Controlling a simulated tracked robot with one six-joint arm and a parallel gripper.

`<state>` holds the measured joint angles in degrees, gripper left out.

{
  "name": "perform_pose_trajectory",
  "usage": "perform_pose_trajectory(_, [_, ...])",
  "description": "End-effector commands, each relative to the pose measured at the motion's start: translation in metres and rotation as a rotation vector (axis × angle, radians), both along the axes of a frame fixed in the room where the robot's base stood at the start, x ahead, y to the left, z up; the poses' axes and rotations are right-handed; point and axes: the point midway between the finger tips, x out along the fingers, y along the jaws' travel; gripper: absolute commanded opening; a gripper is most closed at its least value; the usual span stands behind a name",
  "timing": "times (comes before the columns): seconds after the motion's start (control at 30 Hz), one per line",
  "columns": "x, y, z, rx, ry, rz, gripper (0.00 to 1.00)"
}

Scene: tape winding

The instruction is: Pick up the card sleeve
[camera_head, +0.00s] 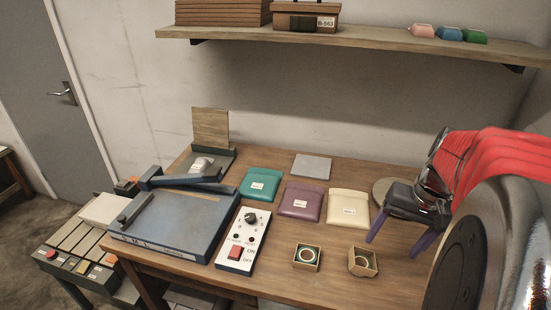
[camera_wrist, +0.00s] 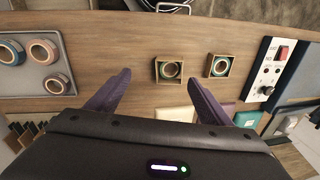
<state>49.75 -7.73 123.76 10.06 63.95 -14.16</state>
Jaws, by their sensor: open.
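Three flat sleeves with small white labels lie in a row on the wooden table: a teal one (camera_head: 259,185), a purple one (camera_head: 302,202) and a cream one (camera_head: 348,207). The frames do not show which is the card sleeve. My gripper (camera_head: 399,240) is open and empty above the table, just right of the cream sleeve. In the wrist view my gripper (camera_wrist: 157,79) has its purple fingers spread wide. There the cream sleeve (camera_wrist: 172,113) shows partly between the fingers, cut off by the gripper body. The teal sleeve (camera_wrist: 247,118) shows right of the right finger.
Two small open boxes with rings, left (camera_head: 307,258) and right (camera_head: 362,262), stand in front of the sleeves. A control box (camera_head: 243,240) and blue machine (camera_head: 175,222) stand left. A grey square (camera_head: 311,167) lies behind. A tray of tape rolls (camera_wrist: 42,82) shows in the wrist view.

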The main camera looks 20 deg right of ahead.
Motion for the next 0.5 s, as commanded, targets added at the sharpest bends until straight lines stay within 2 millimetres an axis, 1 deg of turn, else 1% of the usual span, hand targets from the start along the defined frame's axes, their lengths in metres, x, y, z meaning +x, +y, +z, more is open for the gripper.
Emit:
perform_pose_trajectory(0.03, [-0.001,-0.007,-0.001,0.018,0.002,-0.005,0.73])
perform_pose_trajectory(0.17, [-0.001,-0.019,0.001,0.064,-0.005,0.015,0.73])
perform_pose_trajectory(0.2, [0.002,-0.021,0.003,0.078,-0.009,0.035,0.73])
perform_pose_trajectory(0.33, [0.010,-0.016,0.018,0.104,-0.039,0.122,0.73])
perform_pose_trajectory(0.5, [0.008,-0.009,0.020,0.122,-0.044,0.182,0.73])
